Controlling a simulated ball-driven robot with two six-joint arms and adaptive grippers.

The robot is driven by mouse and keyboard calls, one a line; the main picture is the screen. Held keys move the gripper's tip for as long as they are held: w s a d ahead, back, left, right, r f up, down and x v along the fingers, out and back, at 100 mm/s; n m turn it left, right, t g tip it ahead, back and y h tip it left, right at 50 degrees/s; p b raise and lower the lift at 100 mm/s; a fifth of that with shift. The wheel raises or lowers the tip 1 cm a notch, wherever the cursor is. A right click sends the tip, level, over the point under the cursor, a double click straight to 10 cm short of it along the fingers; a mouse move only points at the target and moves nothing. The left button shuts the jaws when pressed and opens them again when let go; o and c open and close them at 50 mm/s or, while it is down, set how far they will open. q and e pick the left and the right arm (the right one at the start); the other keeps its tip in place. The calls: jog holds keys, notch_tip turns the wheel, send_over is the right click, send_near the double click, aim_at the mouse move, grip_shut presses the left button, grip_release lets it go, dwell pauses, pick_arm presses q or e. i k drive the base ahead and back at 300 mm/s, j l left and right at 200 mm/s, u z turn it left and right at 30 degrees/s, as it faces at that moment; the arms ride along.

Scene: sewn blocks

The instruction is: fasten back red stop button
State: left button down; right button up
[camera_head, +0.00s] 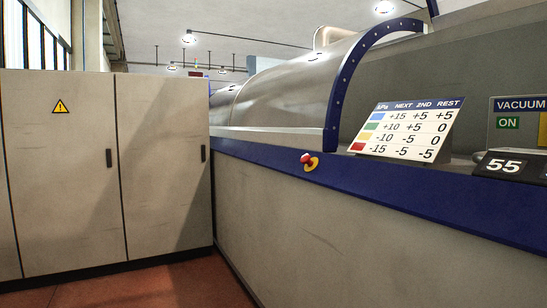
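A red stop button (306,158) with a yellow base ring (312,164) sits on the blue band (270,155) along the upper front of the long machine. It is near the middle of the view, left of the pressure sign. From here I cannot tell whether it is loose, pressed or fastened. Neither of my grippers shows in the head view.
The red floor (150,290) is bare at lower left.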

aim_at(305, 159)
jog(key=i+z, duration=0.1)
jog(key=i, duration=0.4)
jog(key=i+j+z, duration=0.1)
jog(key=i, duration=0.4)
jog(key=i+z, duration=0.25)
jog(key=z, duration=0.15)
jog(key=i+j+z, duration=0.15)
jog(key=z, duration=0.25)
jog(key=i+j+z, duration=0.2)
jog(key=i+z, duration=0.2)
jog(key=k, duration=0.05)
